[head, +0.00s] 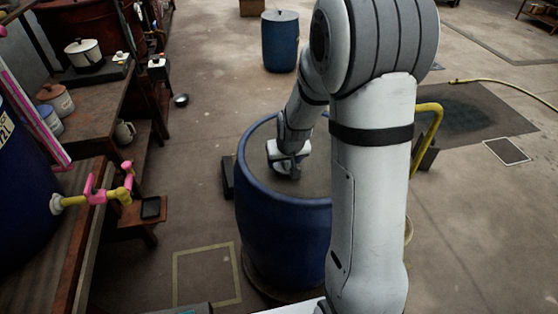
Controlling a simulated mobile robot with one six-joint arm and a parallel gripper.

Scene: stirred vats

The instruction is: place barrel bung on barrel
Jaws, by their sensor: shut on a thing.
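A blue barrel (285,235) with a grey top (255,172) stands upright right in front of me, partly hidden behind my arm. My gripper (287,172) is low over the middle of the barrel's top, pointing down. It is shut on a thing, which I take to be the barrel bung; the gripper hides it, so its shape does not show. I cannot tell whether the bung touches the barrel's top.
A second blue barrel (281,45) stands at the back. A wooden bench (95,75) with pots and a blue vat with a pink and yellow tap (100,193) are at the left. A yellow hose (500,84) lies on the floor at the right.

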